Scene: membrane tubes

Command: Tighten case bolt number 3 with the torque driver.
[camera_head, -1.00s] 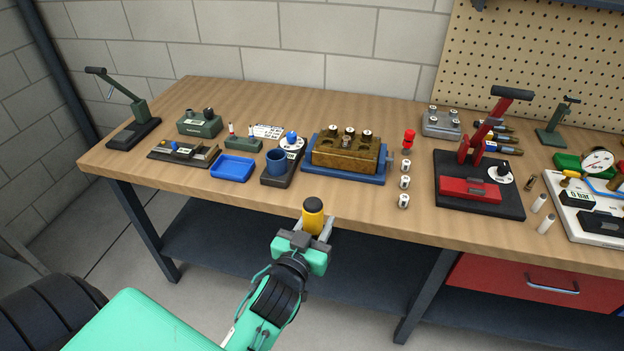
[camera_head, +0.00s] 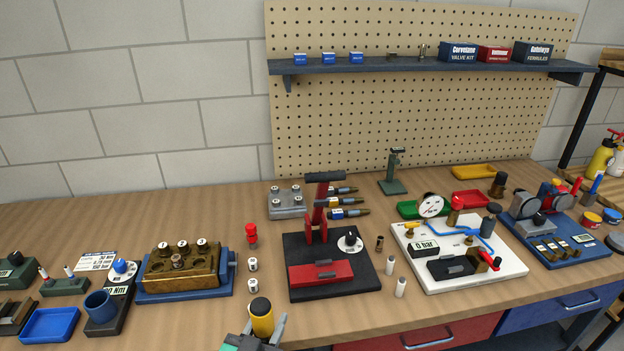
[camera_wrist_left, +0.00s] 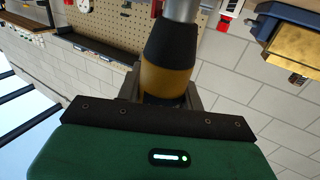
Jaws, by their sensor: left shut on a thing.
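The brass case (camera_head: 205,270) sits in a blue base (camera_head: 160,297) on the bench, left of centre in the head view. My left gripper (camera_head: 262,335) is at the bottom edge, nearer me and to the right of the case. It is shut on the torque driver (camera_head: 262,318), which has a yellow handle with a black end. The left wrist view shows the yellow and black handle (camera_wrist_left: 168,82) between the fingers and a grey shaft. The driver is apart from the case. My right gripper is not in view.
Left of the case are a torque setter with a blue cup (camera_head: 100,306) and a blue tray (camera_head: 50,325). Right of it stand a red peg (camera_head: 251,236), small white-topped pieces (camera_head: 253,286) and a red lever press (camera_head: 320,272). A white gauge board (camera_head: 490,270) lies farther right.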

